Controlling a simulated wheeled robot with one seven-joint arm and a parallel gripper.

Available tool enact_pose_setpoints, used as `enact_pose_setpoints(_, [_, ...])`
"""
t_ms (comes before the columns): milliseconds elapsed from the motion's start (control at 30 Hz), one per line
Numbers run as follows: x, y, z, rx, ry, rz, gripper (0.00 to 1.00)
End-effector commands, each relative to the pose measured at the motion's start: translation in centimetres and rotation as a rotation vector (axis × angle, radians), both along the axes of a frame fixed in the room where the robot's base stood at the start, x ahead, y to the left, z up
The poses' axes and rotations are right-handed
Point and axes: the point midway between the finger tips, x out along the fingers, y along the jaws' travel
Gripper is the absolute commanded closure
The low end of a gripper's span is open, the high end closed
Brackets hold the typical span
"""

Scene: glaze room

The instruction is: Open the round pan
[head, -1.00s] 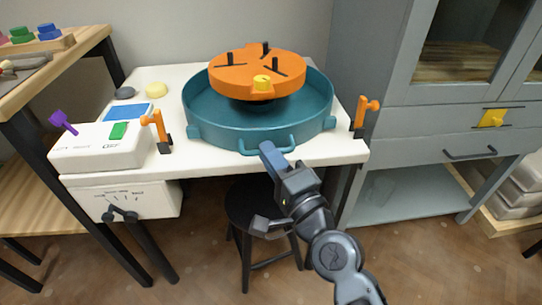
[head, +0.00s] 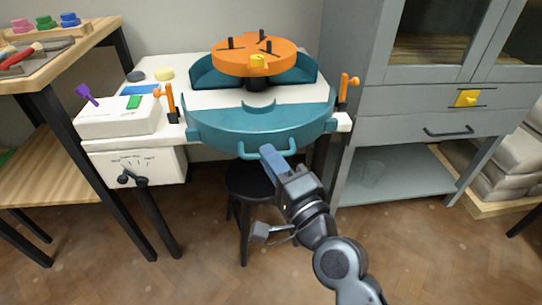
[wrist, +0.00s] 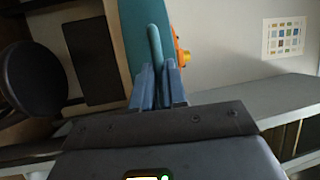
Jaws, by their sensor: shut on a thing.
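The round teal pan is split in two on the white table. Its front half (head: 262,130) is drawn out toward me, over the table's front edge. Its back half (head: 203,75) stays behind, around the black post under the orange wheel head (head: 254,58). A white strip of tabletop shows between the halves. My gripper (head: 268,152) is shut on the teal handle (head: 289,147) at the front of the pan. In the wrist view the fingers (wrist: 158,88) close around the handle bar (wrist: 155,45).
Orange clamps (head: 171,101) (head: 345,88) stand upright at both sides of the pan. A white control box (head: 118,117) with a purple lever sits at left. A dark stool (head: 252,182) stands below the table. A grey cabinet (head: 400,130) is at right.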

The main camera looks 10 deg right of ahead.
Motion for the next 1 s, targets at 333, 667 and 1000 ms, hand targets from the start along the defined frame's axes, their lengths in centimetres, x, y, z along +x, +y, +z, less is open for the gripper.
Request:
enact_pose_setpoints(333, [-3.0,-0.1,-0.1,-0.001,0.002,-0.001,1.00])
enact_pose_setpoints(667, [-3.0,-0.1,-0.1,-0.001,0.002,-0.001,0.82])
enact_pose_setpoints(1000, [-3.0,0.0,0.0,0.000,0.000,-0.001,0.62])
